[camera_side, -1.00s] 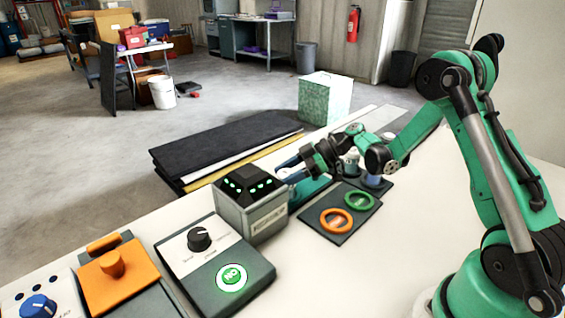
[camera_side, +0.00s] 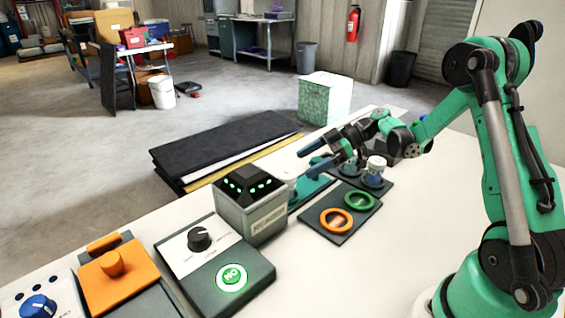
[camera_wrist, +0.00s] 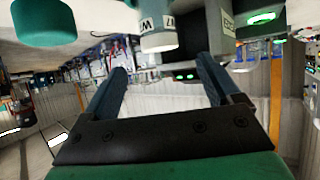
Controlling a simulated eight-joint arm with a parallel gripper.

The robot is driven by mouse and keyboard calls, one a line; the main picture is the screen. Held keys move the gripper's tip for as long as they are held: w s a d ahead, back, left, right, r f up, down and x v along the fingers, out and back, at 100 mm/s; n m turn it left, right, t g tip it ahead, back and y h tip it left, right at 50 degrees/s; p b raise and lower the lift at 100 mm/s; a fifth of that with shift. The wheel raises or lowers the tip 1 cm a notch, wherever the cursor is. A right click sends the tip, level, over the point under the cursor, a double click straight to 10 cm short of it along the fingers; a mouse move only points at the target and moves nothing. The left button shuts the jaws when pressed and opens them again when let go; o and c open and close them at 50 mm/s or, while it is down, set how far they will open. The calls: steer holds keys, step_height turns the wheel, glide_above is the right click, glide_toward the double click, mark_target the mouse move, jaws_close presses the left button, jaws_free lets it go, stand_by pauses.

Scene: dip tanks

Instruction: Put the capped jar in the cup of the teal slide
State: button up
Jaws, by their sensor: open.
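The teal slide (camera_side: 312,190) lies on the bench just behind and right of the grey box. A pale capped jar (camera_side: 289,177) stands upright at the slide's left end. The box partly hides its lower part, so I cannot tell how it sits in the cup. In the wrist view, which is upside down, the white jar (camera_wrist: 157,38) shows beyond my fingers, beside a teal knob (camera_wrist: 42,20). My gripper (camera_side: 307,150) is open and empty, above and behind the slide, apart from the jar. Its two blue fingers also show in the wrist view (camera_wrist: 160,82).
The grey box (camera_side: 250,212) with green lights stands close left of the slide. A dark plate with orange and green rings (camera_side: 336,221) lies to the right. A white-topped container (camera_side: 375,167) stands on a dark base behind it. Control panels fill the front left.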

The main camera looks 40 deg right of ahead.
steer(key=v, duration=0.6)
steer(key=s+a+r+m+h, duration=0.1)
steer(key=s+a+m+h, duration=0.2)
steer(key=a+m+h, duration=0.2)
steer(key=s+a+r+m+h, duration=0.2)
steer(key=s+a+m+h, duration=0.2)
steer(key=a, duration=0.5)
steer(key=shift+s+m+h, duration=0.2)
steer(key=shift+m+h, duration=0.4)
steer(key=shift+m, duration=0.5)
